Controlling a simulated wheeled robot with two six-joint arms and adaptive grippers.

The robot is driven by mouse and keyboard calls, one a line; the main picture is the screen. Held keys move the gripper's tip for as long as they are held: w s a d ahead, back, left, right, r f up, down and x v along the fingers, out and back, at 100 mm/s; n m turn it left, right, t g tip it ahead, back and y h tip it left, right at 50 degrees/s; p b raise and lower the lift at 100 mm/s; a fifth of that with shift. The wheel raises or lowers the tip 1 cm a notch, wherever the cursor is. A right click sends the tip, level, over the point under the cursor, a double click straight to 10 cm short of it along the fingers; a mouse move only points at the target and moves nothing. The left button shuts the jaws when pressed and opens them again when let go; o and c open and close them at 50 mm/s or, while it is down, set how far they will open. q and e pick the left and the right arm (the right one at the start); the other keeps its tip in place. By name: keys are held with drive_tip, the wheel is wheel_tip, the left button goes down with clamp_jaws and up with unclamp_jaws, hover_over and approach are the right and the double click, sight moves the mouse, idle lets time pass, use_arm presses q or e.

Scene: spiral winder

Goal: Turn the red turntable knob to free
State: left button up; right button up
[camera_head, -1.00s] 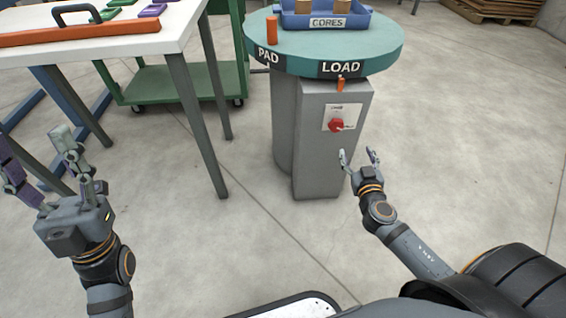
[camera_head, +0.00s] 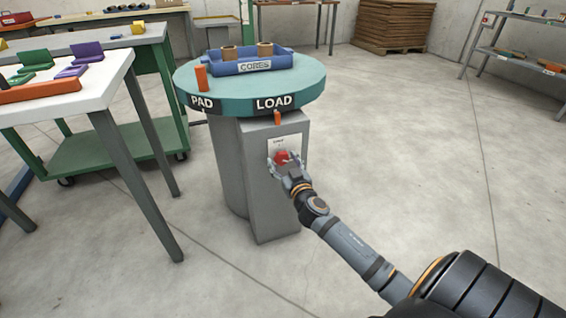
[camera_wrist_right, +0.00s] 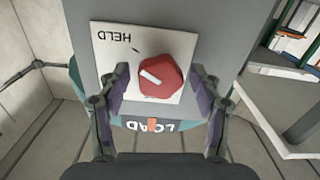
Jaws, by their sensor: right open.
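The red turntable knob (camera_head: 282,158) sits on a white plate on the front of the grey pedestal (camera_head: 272,205). In the right wrist view the knob (camera_wrist_right: 161,77) has a white pointer line slanting toward the plate's corner marked HELD. My right gripper (camera_head: 281,169) is open at the plate; in the right wrist view its fingers (camera_wrist_right: 171,92) stand on either side of the knob, with gaps showing. Any other label on the plate (camera_wrist_right: 110,60) is hidden or unreadable. My left gripper is out of the head view.
The teal turntable (camera_head: 310,88) above the pedestal shows PAD and LOAD labels. It carries a blue CORES tray (camera_head: 285,66) and an orange peg (camera_head: 201,78). A white table (camera_head: 105,88) and green cart (camera_head: 110,150) stand left.

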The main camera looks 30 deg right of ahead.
drive_tip(key=shift+w, duration=0.15)
drive_tip(key=c, duration=1.2)
drive_tip(key=shift+o, duration=0.2)
